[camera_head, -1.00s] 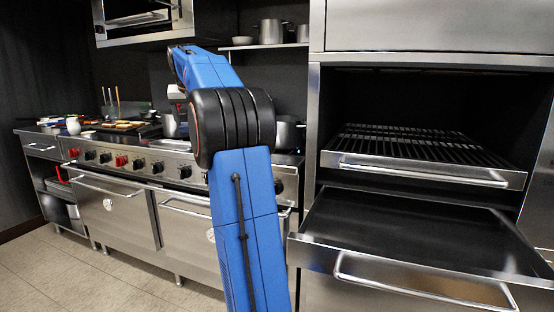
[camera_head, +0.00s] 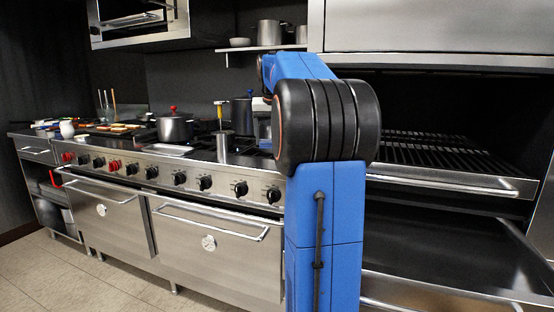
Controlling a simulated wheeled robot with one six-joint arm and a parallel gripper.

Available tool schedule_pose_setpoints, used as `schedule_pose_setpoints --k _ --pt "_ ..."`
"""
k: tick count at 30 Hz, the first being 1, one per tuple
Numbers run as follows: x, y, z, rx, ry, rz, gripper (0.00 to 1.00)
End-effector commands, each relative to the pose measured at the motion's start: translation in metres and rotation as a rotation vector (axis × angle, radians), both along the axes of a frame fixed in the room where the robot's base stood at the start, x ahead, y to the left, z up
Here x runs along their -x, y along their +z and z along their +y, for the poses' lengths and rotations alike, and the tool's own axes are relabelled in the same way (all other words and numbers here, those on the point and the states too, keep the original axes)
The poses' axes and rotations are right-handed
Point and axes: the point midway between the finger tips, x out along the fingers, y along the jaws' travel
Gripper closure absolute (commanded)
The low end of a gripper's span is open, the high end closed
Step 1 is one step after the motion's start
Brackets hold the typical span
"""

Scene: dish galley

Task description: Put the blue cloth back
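I cannot make out a blue cloth in this view; the large blue shape is my own arm. My arm stands upright right of the middle and bends away toward the stove. Only a small grey part at its far end, seemingly my gripper (camera_head: 262,119), shows left of the black joint, above the right side of the stove. Its fingers are hidden or too small to read, so I cannot see whether it holds anything.
A steel stove (camera_head: 198,205) carries a lidded pot (camera_head: 174,128) and another dark pot (camera_head: 241,115). Food and small items lie at its left end. A rack (camera_head: 455,182) and a pulled-out drawer (camera_head: 450,255) stand at right. Tiled floor (camera_head: 45,275) is free at front left.

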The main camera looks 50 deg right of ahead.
Motion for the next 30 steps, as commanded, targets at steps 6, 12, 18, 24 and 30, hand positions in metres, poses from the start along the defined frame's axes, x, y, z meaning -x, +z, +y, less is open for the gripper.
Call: schedule_pose_setpoints --k 6,12,18,24,30 --pt "0.000 -0.024 0.000 0.000 0.000 0.000 0.47" --pt "0.000 -0.039 0.000 0.000 0.001 0.002 0.47" --pt "0.000 -0.065 0.000 0.000 0.001 0.002 0.47" --pt "0.000 -0.068 0.000 0.001 0.000 -0.001 0.47" --pt "0.000 -0.069 0.000 0.001 0.000 -0.001 0.19"
